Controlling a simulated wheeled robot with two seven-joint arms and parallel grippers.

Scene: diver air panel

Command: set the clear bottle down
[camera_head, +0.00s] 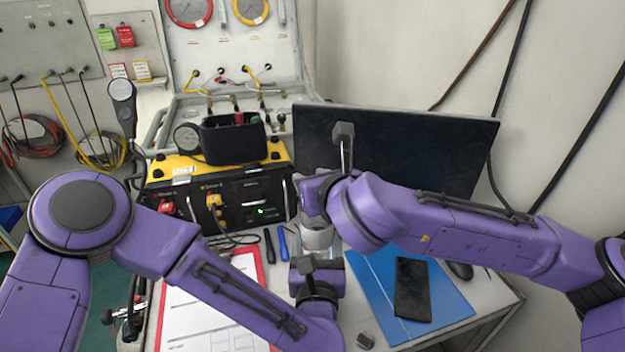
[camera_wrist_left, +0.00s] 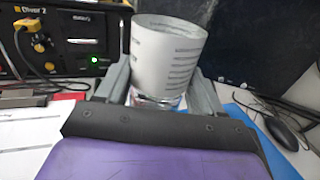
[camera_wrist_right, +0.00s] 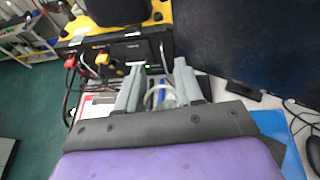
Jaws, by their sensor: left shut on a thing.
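The clear bottle (camera_wrist_left: 165,55) has a white printed label and a clear lower part. It stands about upright between the two fingers of my left gripper (camera_wrist_left: 162,85), which is shut on it. In the head view the bottle (camera_head: 318,238) shows partly at the table's middle, between my two wrists. I cannot tell whether its base touches the table. My right gripper (camera_wrist_right: 158,82) is above and behind the bottle in the head view. Its fingers are apart in the right wrist view, with a pale curved shape between them that I cannot make out clearly.
A black and yellow diver panel (camera_head: 232,205) stands behind left, a dark monitor (camera_head: 400,145) behind right. A red-edged clipboard (camera_head: 200,315) lies in front left. A blue folder (camera_head: 440,300) with a black phone (camera_head: 412,288) lies right. Screwdrivers (camera_head: 283,243) lie beside the bottle.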

